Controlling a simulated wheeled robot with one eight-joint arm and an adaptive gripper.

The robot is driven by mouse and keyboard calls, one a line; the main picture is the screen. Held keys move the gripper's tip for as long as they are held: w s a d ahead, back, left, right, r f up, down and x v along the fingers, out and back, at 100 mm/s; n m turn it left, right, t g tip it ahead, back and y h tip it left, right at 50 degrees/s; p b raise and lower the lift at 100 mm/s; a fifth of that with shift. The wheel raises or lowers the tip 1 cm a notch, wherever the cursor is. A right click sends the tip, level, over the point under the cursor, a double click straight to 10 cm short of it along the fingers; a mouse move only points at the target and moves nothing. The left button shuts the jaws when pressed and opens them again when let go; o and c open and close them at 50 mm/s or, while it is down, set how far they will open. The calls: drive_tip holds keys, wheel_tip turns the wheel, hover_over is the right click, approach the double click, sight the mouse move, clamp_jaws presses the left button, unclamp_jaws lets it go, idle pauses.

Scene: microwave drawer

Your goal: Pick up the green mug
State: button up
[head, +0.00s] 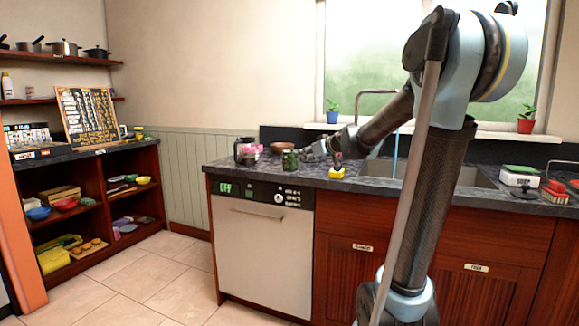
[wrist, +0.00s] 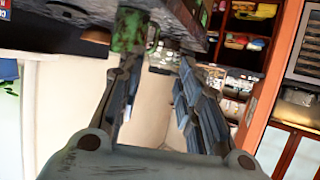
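My gripper (head: 316,152) reaches in from the right, low over the counter and close beside the mug. In the wrist view my gripper (wrist: 158,62) has its fingers spread, with nothing between them. I cannot tell whether a finger touches the mug.
A glass pot (head: 245,151) and a brown bowl (head: 281,147) stand left of and behind the mug. A yellow object (head: 337,172) sits on the counter below my gripper. The sink (head: 478,178) is to the right. Shelves with bowls (head: 66,204) stand at the left.

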approach(289, 161)
drive_tip(key=s+a+f, duration=0.2)
drive_tip(key=a, duration=0.2)
drive_tip(key=shift+w+d+x, duration=0.15)
drive_tip(key=shift+x, duration=0.7)
drive_tip(key=shift+w+d+x, duration=0.1)
drive_tip(key=shift+d+x, duration=0.05)
drive_tip(key=shift+x, duration=0.7)
drive_tip(key=shift+w+d+x, duration=0.1)
drive_tip(key=shift+w+x, duration=0.05)
drive_tip(key=shift+x, duration=0.65)
clamp_jaws()
